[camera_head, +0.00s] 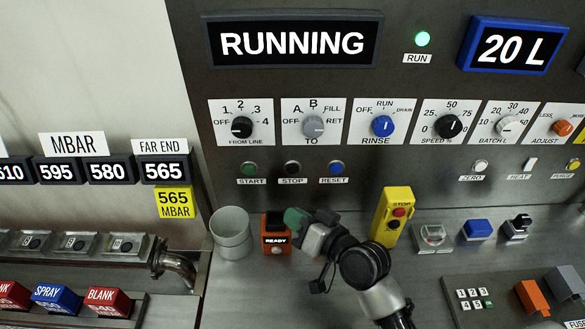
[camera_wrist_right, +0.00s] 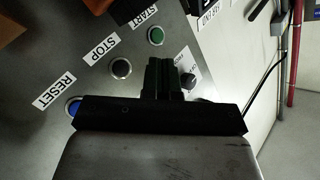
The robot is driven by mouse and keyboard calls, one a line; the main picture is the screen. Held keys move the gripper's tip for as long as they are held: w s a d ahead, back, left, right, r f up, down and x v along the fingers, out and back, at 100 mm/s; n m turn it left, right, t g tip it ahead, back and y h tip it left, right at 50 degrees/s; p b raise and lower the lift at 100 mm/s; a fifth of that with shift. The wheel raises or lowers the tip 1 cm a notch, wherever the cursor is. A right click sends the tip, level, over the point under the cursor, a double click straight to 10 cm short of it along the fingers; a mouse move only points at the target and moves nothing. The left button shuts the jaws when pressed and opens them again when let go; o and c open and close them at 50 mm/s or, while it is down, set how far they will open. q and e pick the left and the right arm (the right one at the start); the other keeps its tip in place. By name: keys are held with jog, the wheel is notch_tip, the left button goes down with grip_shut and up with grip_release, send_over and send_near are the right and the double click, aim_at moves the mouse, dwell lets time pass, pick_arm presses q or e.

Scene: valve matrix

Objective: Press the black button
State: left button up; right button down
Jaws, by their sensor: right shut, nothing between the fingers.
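The black button (camera_head: 292,167) is a dark round cap in a metal ring on the grey panel, above the label STOP. It also shows in the right wrist view (camera_wrist_right: 121,68), left of the fingers. My right gripper (camera_head: 292,214) has green fingers and is shut and empty, below the button row in the head view. In the right wrist view its fingertips (camera_wrist_right: 160,62) overlap the panel below the green button. Whether they touch anything cannot be told. My left gripper is not in view.
The green START button (camera_head: 250,168) and blue RESET button (camera_head: 336,167) flank the black one. Below stand a grey cup (camera_head: 231,236), an orange READY box (camera_head: 275,246) close to my right gripper, and a yellow stop box (camera_head: 392,216). A lit RUN lamp (camera_head: 422,39) is above.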

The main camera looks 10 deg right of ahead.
aim_at(293, 169)
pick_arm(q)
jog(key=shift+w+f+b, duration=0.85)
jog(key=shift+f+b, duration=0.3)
pick_arm(e)
jog(key=shift+w+d, duration=0.3)
jog(key=shift+w, duration=1.15)
jog(key=shift+w+d, duration=0.25)
jog(key=shift+w, duration=1.25)
jog(key=shift+w+d, duration=0.3)
jog(key=shift+w, duration=1.15)
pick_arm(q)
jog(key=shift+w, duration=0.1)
pick_arm(e)
jog(key=shift+w+d, duration=0.1)
jog(key=shift+w, duration=0.35)
jog(key=shift+w+d, duration=0.1)
jog(key=shift+w, duration=0.3)
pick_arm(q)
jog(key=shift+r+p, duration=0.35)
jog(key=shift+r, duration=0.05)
pick_arm(e)
jog(key=shift+s, duration=0.85)
